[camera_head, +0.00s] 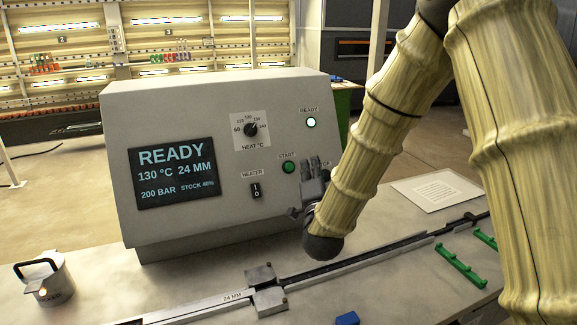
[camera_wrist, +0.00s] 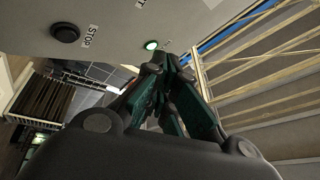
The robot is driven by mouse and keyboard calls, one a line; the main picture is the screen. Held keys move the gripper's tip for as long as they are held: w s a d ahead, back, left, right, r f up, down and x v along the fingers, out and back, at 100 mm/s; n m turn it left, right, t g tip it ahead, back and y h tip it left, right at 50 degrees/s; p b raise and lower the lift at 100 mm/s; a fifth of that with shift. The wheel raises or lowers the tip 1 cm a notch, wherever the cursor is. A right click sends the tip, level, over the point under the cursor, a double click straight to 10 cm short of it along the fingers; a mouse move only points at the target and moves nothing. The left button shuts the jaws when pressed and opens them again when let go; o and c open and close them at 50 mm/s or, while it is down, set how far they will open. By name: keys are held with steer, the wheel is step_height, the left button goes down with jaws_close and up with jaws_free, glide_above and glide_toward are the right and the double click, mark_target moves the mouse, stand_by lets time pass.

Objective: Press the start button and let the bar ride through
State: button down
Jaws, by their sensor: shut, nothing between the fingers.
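The grey machine's panel has a green start button (camera_head: 289,167) and a lit screen (camera_head: 172,172) reading READY, 130 °C, 24 MM. The ready lamp (camera_head: 311,122) glows pale green; a lit lamp, apparently the same one, shows in the wrist view (camera_wrist: 151,45). My gripper (camera_head: 318,163) is shut and empty, just right of the start button, covering the stop button in the head view. Its fingers (camera_wrist: 172,65) point at the panel; contact cannot be told. The black stop button (camera_wrist: 65,33) shows in the wrist view. A dark strip lies in the rail (camera_head: 210,306); I cannot tell whether it is the bar.
The heater switch (camera_head: 256,190) and heat dial (camera_head: 250,130) are on the panel. A metal pot (camera_head: 45,278) stands at left. Green pieces (camera_head: 460,267), a blue block (camera_head: 347,318) and a paper sheet (camera_head: 438,190) lie on the table. My arm fills the right side.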

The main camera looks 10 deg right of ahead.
mark_target(289, 167)
steer(key=w+a+f+b, duration=0.1)
steer(key=w+f, duration=0.3)
steer(key=w, duration=0.3)
steer(key=shift+w+a+b, duration=0.3)
steer(key=shift+w+a, duration=0.05)
stand_by(0.4)
